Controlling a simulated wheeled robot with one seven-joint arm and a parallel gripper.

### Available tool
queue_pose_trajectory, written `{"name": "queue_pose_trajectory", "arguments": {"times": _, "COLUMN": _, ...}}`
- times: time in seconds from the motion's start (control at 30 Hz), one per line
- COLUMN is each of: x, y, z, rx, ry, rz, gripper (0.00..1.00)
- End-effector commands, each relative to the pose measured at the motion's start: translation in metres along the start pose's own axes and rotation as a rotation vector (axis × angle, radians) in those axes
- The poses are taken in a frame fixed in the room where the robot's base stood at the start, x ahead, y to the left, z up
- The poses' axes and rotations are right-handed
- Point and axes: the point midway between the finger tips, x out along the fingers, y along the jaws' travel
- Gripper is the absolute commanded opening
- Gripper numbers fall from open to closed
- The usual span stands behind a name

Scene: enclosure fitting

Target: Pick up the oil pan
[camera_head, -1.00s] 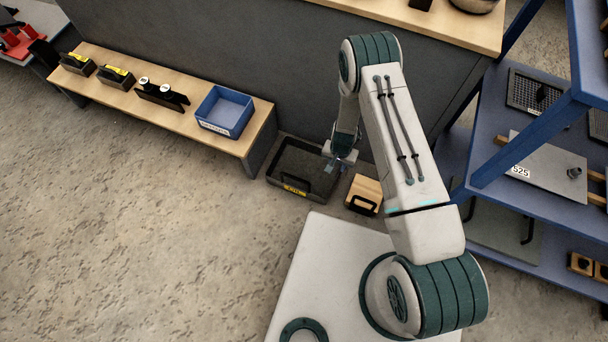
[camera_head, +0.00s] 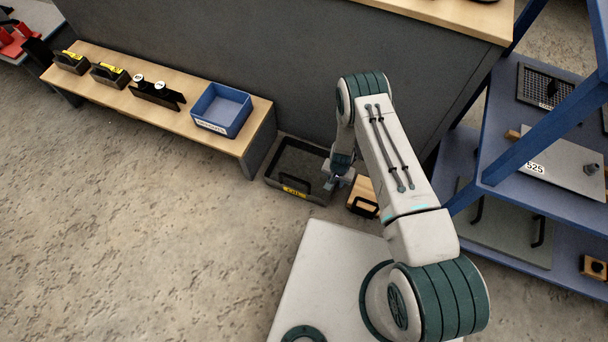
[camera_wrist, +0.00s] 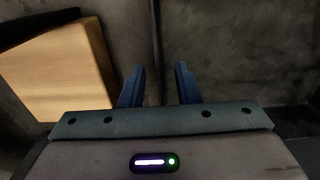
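The oil pan (camera_head: 283,188) is a dark grey open tray with a yellow label and a black handle on its front. It lies on the floor beside the bench end, against the grey wall. My gripper (camera_head: 333,182) is at the pan's right side, above or near its right edge; the exact height is hard to tell. In the wrist view the two blue fingers of my gripper (camera_wrist: 159,86) stand apart with nothing visible between them except a dark vertical line behind. Grey speckled surface, perhaps the pan's, shows to the right there.
A wooden box (camera_head: 364,195) with a black handle stands just right of the pan and shows in the wrist view (camera_wrist: 62,72). The bench (camera_head: 186,117) holds a blue bin (camera_head: 222,108). A blue shelf rack (camera_head: 470,205) stands right. Floor to the left is clear.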

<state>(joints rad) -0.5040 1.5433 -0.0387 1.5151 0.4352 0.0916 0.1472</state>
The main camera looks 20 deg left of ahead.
Motion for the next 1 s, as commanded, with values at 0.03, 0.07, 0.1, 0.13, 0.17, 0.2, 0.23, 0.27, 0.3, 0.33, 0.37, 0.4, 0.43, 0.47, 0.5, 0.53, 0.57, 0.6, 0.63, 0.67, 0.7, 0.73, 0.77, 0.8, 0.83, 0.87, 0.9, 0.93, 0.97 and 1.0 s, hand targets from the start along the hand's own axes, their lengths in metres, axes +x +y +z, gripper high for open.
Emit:
{"name": "queue_pose_trajectory", "arguments": {"times": 0.03, "x": 0.0103, "y": -0.0003, "z": 0.0002, "rx": -0.001, "ry": 0.000, "rz": 0.000, "gripper": 0.29}}
{"name": "queue_pose_trajectory", "arguments": {"times": 0.07, "x": 0.0123, "y": -0.0004, "z": 0.0002, "rx": -0.001, "ry": 0.000, "rz": 0.000, "gripper": 0.29}}
{"name": "queue_pose_trajectory", "arguments": {"times": 0.1, "x": 0.0136, "y": -0.0004, "z": 0.0002, "rx": -0.001, "ry": 0.000, "rz": 0.000, "gripper": 0.29}}
{"name": "queue_pose_trajectory", "arguments": {"times": 0.13, "x": 0.0138, "y": -0.0005, "z": 0.0001, "rx": -0.001, "ry": 0.000, "rz": 0.000, "gripper": 0.29}}
{"name": "queue_pose_trajectory", "arguments": {"times": 0.17, "x": 0.0134, "y": -0.0005, "z": 0.0001, "rx": -0.001, "ry": 0.000, "rz": 0.000, "gripper": 0.29}}
{"name": "queue_pose_trajectory", "arguments": {"times": 0.2, "x": 0.0127, "y": -0.0006, "z": 0.0001, "rx": -0.001, "ry": 0.000, "rz": -0.001, "gripper": 0.29}}
{"name": "queue_pose_trajectory", "arguments": {"times": 0.23, "x": 0.0124, "y": -0.0006, "z": 0.0001, "rx": -0.001, "ry": 0.000, "rz": -0.001, "gripper": 0.29}}
{"name": "queue_pose_trajectory", "arguments": {"times": 0.27, "x": 0.0124, "y": -0.0006, "z": 0.0001, "rx": -0.001, "ry": 0.000, "rz": -0.001, "gripper": 0.29}}
{"name": "queue_pose_trajectory", "arguments": {"times": 0.3, "x": 0.0123, "y": -0.0006, "z": 0.0001, "rx": -0.001, "ry": 0.000, "rz": -0.001, "gripper": 0.29}}
{"name": "queue_pose_trajectory", "arguments": {"times": 0.33, "x": 0.0123, "y": -0.0006, "z": 0.0001, "rx": -0.001, "ry": 0.000, "rz": -0.001, "gripper": 0.21}}
{"name": "queue_pose_trajectory", "arguments": {"times": 0.37, "x": 0.0123, "y": -0.0005, "z": 0.0002, "rx": -0.001, "ry": 0.000, "rz": 0.000, "gripper": 0.12}}
{"name": "queue_pose_trajectory", "arguments": {"times": 0.4, "x": 0.0122, "y": -0.0006, "z": 0.0001, "rx": -0.001, "ry": 0.000, "rz": -0.001, "gripper": 0.01}}
{"name": "queue_pose_trajectory", "arguments": {"times": 0.43, "x": 0.0122, "y": -0.0005, "z": 0.0002, "rx": 0.000, "ry": 0.000, "rz": -0.001, "gripper": 0.00}}
{"name": "queue_pose_trajectory", "arguments": {"times": 0.47, "x": 0.0122, "y": -0.0006, "z": 0.0001, "rx": 0.000, "ry": 0.000, "rz": -0.001, "gripper": 0.00}}
{"name": "queue_pose_trajectory", "arguments": {"times": 0.5, "x": 0.0122, "y": -0.0006, "z": 0.0001, "rx": 0.000, "ry": 0.000, "rz": -0.001, "gripper": 0.00}}
{"name": "queue_pose_trajectory", "arguments": {"times": 0.53, "x": 0.0122, "y": -0.0006, "z": 0.0002, "rx": 0.000, "ry": 0.000, "rz": -0.001, "gripper": 0.00}}
{"name": "queue_pose_trajectory", "arguments": {"times": 0.57, "x": 0.0122, "y": -0.0006, "z": 0.0002, "rx": 0.000, "ry": 0.000, "rz": -0.001, "gripper": 0.00}}
{"name": "queue_pose_trajectory", "arguments": {"times": 0.6, "x": 0.0122, "y": -0.0007, "z": 0.0002, "rx": 0.000, "ry": 0.000, "rz": -0.001, "gripper": 0.00}}
{"name": "queue_pose_trajectory", "arguments": {"times": 0.63, "x": 0.0122, "y": -0.0007, "z": 0.0002, "rx": 0.000, "ry": 0.000, "rz": -0.001, "gripper": 0.00}}
{"name": "queue_pose_trajectory", "arguments": {"times": 0.67, "x": 0.0122, "y": -0.0007, "z": 0.0002, "rx": 0.000, "ry": 0.000, "rz": -0.001, "gripper": 0.00}}
{"name": "queue_pose_trajectory", "arguments": {"times": 0.7, "x": 0.0121, "y": -0.0008, "z": 0.0002, "rx": -0.001, "ry": 0.000, "rz": -0.001, "gripper": 0.00}}
{"name": "queue_pose_trajectory", "arguments": {"times": 0.73, "x": 0.0121, "y": -0.0008, "z": 0.0002, "rx": -0.001, "ry": 0.000, "rz": -0.001, "gripper": 0.00}}
{"name": "queue_pose_trajectory", "arguments": {"times": 0.77, "x": 0.0121, "y": -0.0009, "z": 0.0002, "rx": -0.001, "ry": 0.000, "rz": -0.001, "gripper": 0.00}}
{"name": "queue_pose_trajectory", "arguments": {"times": 0.8, "x": 0.0121, "y": -0.0009, "z": 0.0002, "rx": -0.001, "ry": 0.000, "rz": -0.001, "gripper": 0.00}}
{"name": "queue_pose_trajectory", "arguments": {"times": 0.83, "x": 0.0121, "y": -0.0009, "z": 0.0002, "rx": -0.001, "ry": 0.000, "rz": -0.001, "gripper": 0.00}}
{"name": "queue_pose_trajectory", "arguments": {"times": 0.87, "x": 0.0121, "y": -0.0009, "z": 0.0002, "rx": -0.001, "ry": 0.000, "rz": -0.001, "gripper": 0.00}}
{"name": "queue_pose_trajectory", "arguments": {"times": 0.9, "x": 0.0121, "y": -0.0010, "z": 0.0002, "rx": -0.001, "ry": 0.000, "rz": -0.001, "gripper": 0.00}}
{"name": "queue_pose_trajectory", "arguments": {"times": 0.93, "x": 0.0121, "y": -0.0010, "z": 0.0002, "rx": -0.001, "ry": 0.000, "rz": -0.001, "gripper": 0.00}}
{"name": "queue_pose_trajectory", "arguments": {"times": 0.97, "x": 0.0120, "y": -0.0011, "z": 0.0002, "rx": -0.001, "ry": 0.000, "rz": -0.001, "gripper": 0.00}}
{"name": "queue_pose_trajectory", "arguments": {"times": 1.0, "x": 0.0120, "y": -0.0011, "z": 0.0002, "rx": -0.001, "ry": 0.000, "rz": -0.001, "gripper": 0.00}}
